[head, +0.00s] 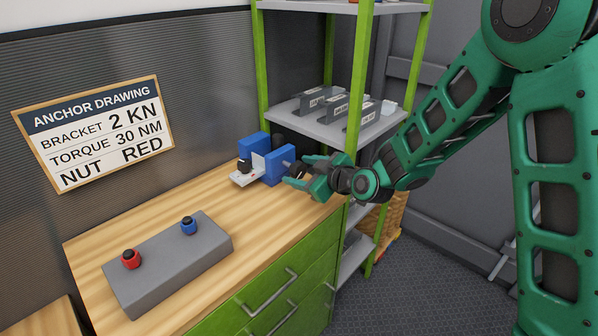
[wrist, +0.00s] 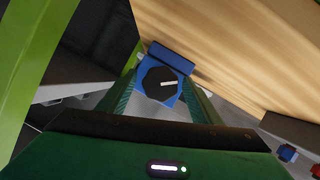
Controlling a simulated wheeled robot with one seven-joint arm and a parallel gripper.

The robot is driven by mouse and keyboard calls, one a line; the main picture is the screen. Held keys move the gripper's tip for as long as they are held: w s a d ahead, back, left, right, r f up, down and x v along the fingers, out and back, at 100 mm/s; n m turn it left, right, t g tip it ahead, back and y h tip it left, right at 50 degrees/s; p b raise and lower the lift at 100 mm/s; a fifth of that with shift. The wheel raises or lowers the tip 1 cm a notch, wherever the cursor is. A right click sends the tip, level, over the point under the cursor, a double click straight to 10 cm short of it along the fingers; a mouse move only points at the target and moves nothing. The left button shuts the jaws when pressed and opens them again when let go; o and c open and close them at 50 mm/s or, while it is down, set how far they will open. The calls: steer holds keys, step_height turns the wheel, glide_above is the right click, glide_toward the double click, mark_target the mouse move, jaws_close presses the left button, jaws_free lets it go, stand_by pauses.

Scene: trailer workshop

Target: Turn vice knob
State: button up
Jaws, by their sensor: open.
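The blue vice (head: 279,164) stands at the far right end of the wooden bench, with a white piece (head: 246,176) at its jaws. Its round black knob (head: 297,170) faces right, toward my gripper (head: 299,172). In the wrist view the knob (wrist: 161,84) shows a white mark pointing right, with the blue vice body (wrist: 172,57) behind it. My gripper (wrist: 160,98) is open, its green fingers on either side of the knob in that view. I cannot tell whether the fingers touch it.
A grey block (head: 168,265) with a red nut (head: 131,259) and a blue nut (head: 188,225) lies on the wooden bench (head: 95,252). A green-posted shelf (head: 300,124) stands close behind the vice. A sign (head: 97,133) hangs on the wall.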

steer(key=shift+w+a+f, duration=0.2)
steer(key=shift+w+a, duration=0.1)
steer(key=shift+w, duration=0.05)
steer(key=c, duration=1.1)
steer(key=shift+o, duration=0.2)
steer(key=shift+m, duration=0.3)
steer(key=shift+w+d+m+g+y, duration=0.15)
steer(key=shift+m+g+y, duration=0.55)
steer(key=shift+m, duration=0.5)
steer(key=shift+f+m+g+y, duration=0.1)
steer(key=shift+m+g+y, duration=0.7)
steer(key=shift+m, duration=0.7)
